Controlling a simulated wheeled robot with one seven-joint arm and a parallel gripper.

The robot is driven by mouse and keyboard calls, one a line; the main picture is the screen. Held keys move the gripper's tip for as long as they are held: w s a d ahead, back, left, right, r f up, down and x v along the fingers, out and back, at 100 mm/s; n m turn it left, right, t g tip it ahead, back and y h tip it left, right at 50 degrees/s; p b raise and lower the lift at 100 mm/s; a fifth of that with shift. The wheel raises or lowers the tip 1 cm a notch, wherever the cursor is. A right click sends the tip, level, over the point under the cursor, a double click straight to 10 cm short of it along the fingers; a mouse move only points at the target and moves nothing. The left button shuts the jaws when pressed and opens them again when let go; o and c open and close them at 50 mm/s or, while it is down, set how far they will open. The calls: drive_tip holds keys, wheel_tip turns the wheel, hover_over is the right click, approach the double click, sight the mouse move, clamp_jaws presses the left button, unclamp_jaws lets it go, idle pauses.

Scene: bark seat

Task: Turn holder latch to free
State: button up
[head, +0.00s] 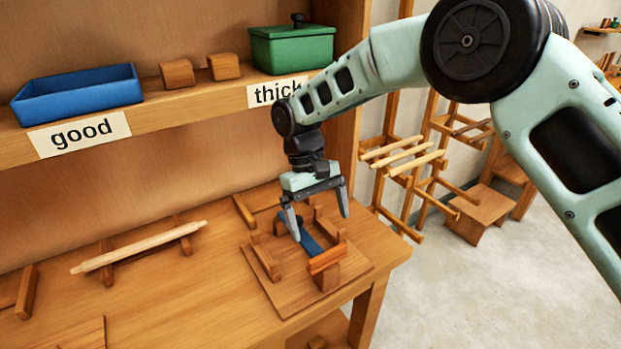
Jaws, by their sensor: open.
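The holder (289,296) is a square wooden base with several upright blocks, at the right end of the bench. An orange-brown wooden bar (327,258) lies across the top of its front block and looks like the latch. A blue piece (310,243) lies in the middle of the holder, partly hidden by a finger. My gripper (320,226) is open and points down over the holder, its two fingers apart above the blue piece and behind the bar. I see nothing between the fingers. Whether a fingertip touches the holder I cannot tell.
A pale tapered rod (138,247) lies on two wooden rests at the left. The shelf above carries a blue tray (78,93) labelled "good", two small wooden blocks and a green lidded box (292,50) labelled "thick". Wooden racks (425,170) stand right of the bench.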

drive_tip(key=v, duration=1)
drive_tip(key=shift+r+b, duration=0.15)
drive_tip(key=shift+b, duration=0.25)
drive_tip(key=s+d+r+n+t+y, duration=0.1)
drive_tip(key=s+d+r, duration=0.1)
drive_tip(key=s, duration=0.5)
drive_tip(key=s+d+r+y, duration=0.1)
drive_tip(key=s+d+r, duration=0.15)
drive_tip(key=s, duration=0.45)
drive_tip(key=s+d+f+t, duration=0.1)
drive_tip(key=s+d+f, duration=0.1)
drive_tip(key=s+d, duration=0.3)
drive_tip(key=s+d+f+t+y, duration=0.1)
drive_tip(key=s+d+f, duration=0.2)
drive_tip(key=s+d, duration=0.3)
drive_tip(key=s, duration=0.5)
drive_tip(key=shift+d+f+t, duration=0.3)
drive_tip(key=shift+f, duration=0.05)
